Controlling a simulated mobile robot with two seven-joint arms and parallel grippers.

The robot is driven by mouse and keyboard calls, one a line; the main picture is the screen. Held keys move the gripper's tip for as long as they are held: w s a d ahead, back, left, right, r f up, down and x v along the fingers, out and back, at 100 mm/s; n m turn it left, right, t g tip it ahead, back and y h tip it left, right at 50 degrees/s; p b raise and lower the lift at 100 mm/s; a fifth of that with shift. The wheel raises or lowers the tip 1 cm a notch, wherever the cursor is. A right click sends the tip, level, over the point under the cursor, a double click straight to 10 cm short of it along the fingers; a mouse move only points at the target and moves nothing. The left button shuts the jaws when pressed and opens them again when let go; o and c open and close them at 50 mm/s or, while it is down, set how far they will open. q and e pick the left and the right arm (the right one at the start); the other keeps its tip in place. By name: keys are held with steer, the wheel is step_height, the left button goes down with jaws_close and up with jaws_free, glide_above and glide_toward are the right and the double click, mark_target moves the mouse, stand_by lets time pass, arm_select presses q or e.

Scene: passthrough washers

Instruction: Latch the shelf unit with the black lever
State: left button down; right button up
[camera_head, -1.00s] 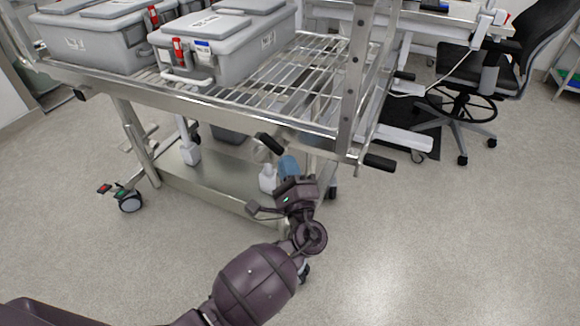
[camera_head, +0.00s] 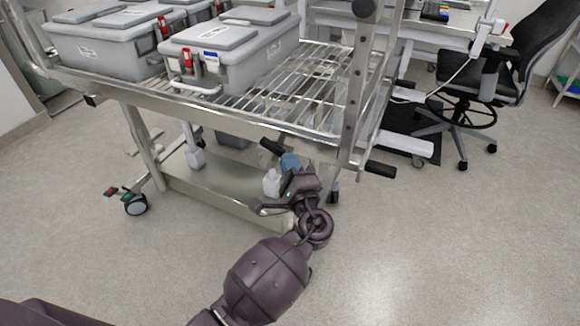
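The shelf unit is a metal wire-rack cart (camera_head: 225,107) with grey bins on its upper shelf. One black lever (camera_head: 272,147) sticks out below the front rail, left of the corner post. A second black grip (camera_head: 380,169) sticks out to the right at the post's foot. My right gripper is not in view.
Grey bins with red latches (camera_head: 225,50) stand on the rack. A caster (camera_head: 136,205) and black chair (camera_head: 480,85) flank the cart. The front floor is clear.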

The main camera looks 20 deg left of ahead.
mark_target(262, 139)
arm_select(q)
steer(key=r+n+p, duration=0.1)
steer(key=a+r+n+g+p, duration=0.1)
steer(key=a+r+n+g+h+p, duration=0.1)
steer(key=shift+r, duration=0.35)
steer(key=a+r+n+g+h+p, duration=0.1)
steer(key=a+n+p, duration=0.1)
steer(key=p, duration=0.1)
steer(key=shift+r+g+h, duration=0.1)
steer(key=shift+g+h, duration=0.2)
steer(key=shift+h, duration=0.1)
steer(key=shift+w+a+r+n+g+h+p, duration=0.15)
steer(key=shift+a+n+g+h+p, duration=0.15)
steer(key=shift+a+n+h+p, duration=0.4)
steer(key=shift+a+n+g+h+p, duration=0.35)
steer(key=shift+a+p, duration=0.25)
steer(key=shift+p, duration=0.35)
steer(key=shift+a+f+p, duration=0.3)
steer(key=shift+a+p, duration=0.1)
steer(key=shift+a, duration=0.05)
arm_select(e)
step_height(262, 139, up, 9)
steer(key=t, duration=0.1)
arm_select(q)
steer(key=shift+a+f, duration=0.1)
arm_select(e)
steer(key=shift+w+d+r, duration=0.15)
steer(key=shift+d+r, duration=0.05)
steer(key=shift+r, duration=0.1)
